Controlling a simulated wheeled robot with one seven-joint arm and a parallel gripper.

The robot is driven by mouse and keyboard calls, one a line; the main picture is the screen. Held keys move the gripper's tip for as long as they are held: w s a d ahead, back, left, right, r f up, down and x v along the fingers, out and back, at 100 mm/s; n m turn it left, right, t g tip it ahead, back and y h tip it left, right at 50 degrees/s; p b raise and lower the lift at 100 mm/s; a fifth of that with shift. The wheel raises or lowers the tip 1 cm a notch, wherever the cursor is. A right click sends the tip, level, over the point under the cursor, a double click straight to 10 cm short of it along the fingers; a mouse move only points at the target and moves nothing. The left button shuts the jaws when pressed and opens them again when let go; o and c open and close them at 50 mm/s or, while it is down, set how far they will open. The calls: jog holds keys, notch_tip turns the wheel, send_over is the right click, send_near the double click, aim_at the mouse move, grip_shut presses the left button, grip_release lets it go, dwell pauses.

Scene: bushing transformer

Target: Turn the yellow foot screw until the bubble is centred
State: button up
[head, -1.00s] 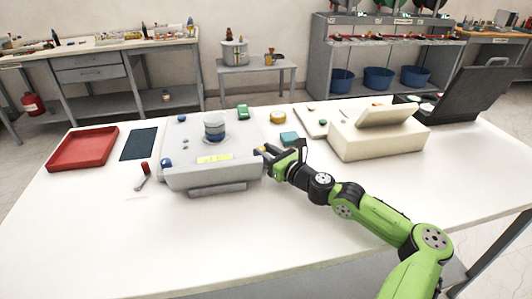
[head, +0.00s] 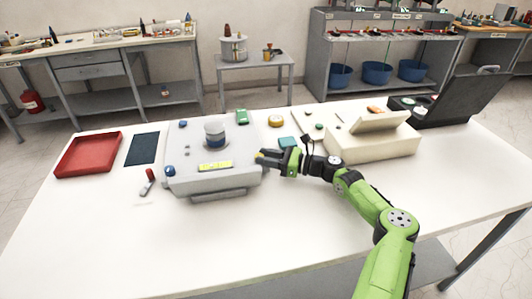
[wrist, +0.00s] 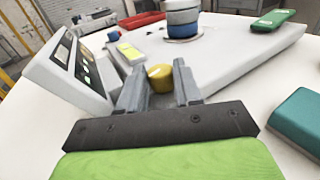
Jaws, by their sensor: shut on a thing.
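The yellow foot screw (wrist: 160,77) is at the near right corner of the grey instrument base (wrist: 235,62). My gripper (wrist: 160,90) has one finger on each side of the screw and is shut on it. In the head view my gripper (head: 262,157) reaches the base (head: 190,182) from the right, and its fingers mostly hide the screw. Blue knobs (head: 169,169) show at the base's left corners. A blue and white cylinder (head: 215,133) stands on top, with a yellow label (head: 215,166) in front. I cannot make out the bubble.
A red tray (head: 88,155), a dark mat (head: 142,148) and a red-handled tool (head: 149,182) lie left of the base. The table's front is clear.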

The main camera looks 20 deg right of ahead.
jog(key=shift+w+d+f+n+g+y+b, duration=0.1)
jog(key=shift+n+g+y+b, duration=0.15)
jog(key=shift+n+g+y, duration=0.2)
jog(key=shift+w+n+g+y+b, duration=0.1)
jog(key=shift+n+g+y+b, duration=0.2)
jog(key=shift+g, duration=0.25)
jog(key=shift+n+g+y, duration=0.35)
jog(key=shift+n+g, duration=0.1)
jog(key=shift+g, duration=0.05)
jog(key=shift+n+g+y+b, duration=0.3)
jog(key=shift+n+g+b, duration=0.1)
jog(key=shift+g+b, duration=0.2)
jog(key=o, duration=1)
jog(key=shift+w, duration=0.1)
jog(key=shift+o, duration=0.2)
notch_tip(320, 180, up, 10)
jog(key=p, duration=0.2)
